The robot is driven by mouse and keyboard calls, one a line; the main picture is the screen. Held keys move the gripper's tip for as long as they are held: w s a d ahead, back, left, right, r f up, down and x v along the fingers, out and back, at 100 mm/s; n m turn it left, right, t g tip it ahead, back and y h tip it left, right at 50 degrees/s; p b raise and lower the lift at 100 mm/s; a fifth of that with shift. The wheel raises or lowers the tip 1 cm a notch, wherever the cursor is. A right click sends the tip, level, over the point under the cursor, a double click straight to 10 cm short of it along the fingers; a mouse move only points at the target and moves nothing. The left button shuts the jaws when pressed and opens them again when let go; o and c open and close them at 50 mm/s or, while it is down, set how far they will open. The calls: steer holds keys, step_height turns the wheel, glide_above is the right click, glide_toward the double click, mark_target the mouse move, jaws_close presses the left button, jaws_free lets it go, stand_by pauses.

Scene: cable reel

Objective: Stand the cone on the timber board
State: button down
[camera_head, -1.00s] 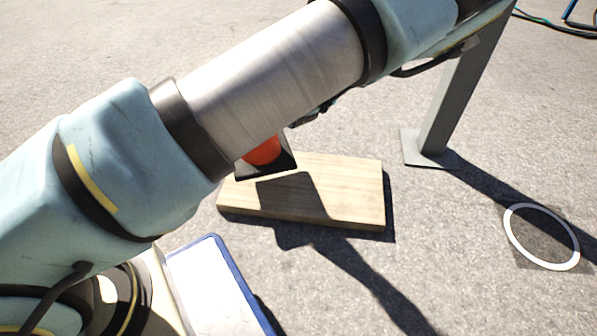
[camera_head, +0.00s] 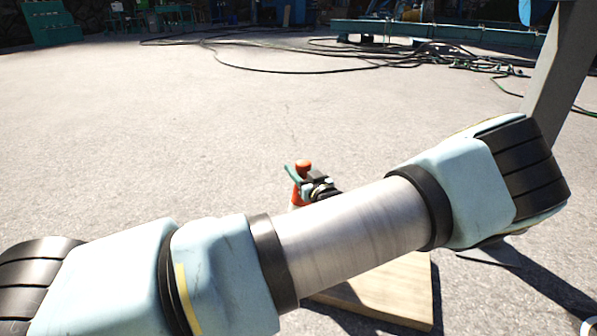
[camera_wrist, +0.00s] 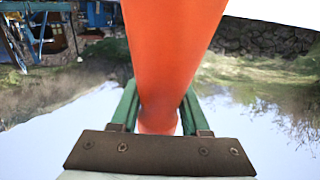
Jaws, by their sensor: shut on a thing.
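The orange cone (camera_head: 303,165) is partly visible behind my arm in the head view. It fills the upper middle of the wrist view (camera_wrist: 170,50). My gripper (camera_head: 299,174) has green fingers, and in the wrist view (camera_wrist: 158,108) they close on the cone from both sides. The cone's base is hidden in both current views. The timber board (camera_head: 395,288) lies on the ground, partly covered by my arm in the head view. The cone appears beyond the board and to its left; its height above the ground cannot be told.
A grey post (camera_head: 560,75) stands on a foot plate right of the board. A white ring (camera_head: 588,326) shows at the lower right edge. Black hoses (camera_head: 300,69) lie far back, before a teal frame (camera_head: 430,31). The ground on the left is clear.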

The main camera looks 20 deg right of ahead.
steer(key=shift+c, duration=1.8)
jaws_free()
steer(key=shift+s, duration=0.15)
steer(key=s+p, duration=0.4)
steer(key=s, duration=0.7)
steer(key=shift+s+d, duration=0.2)
steer(key=shift+s, duration=0.2)
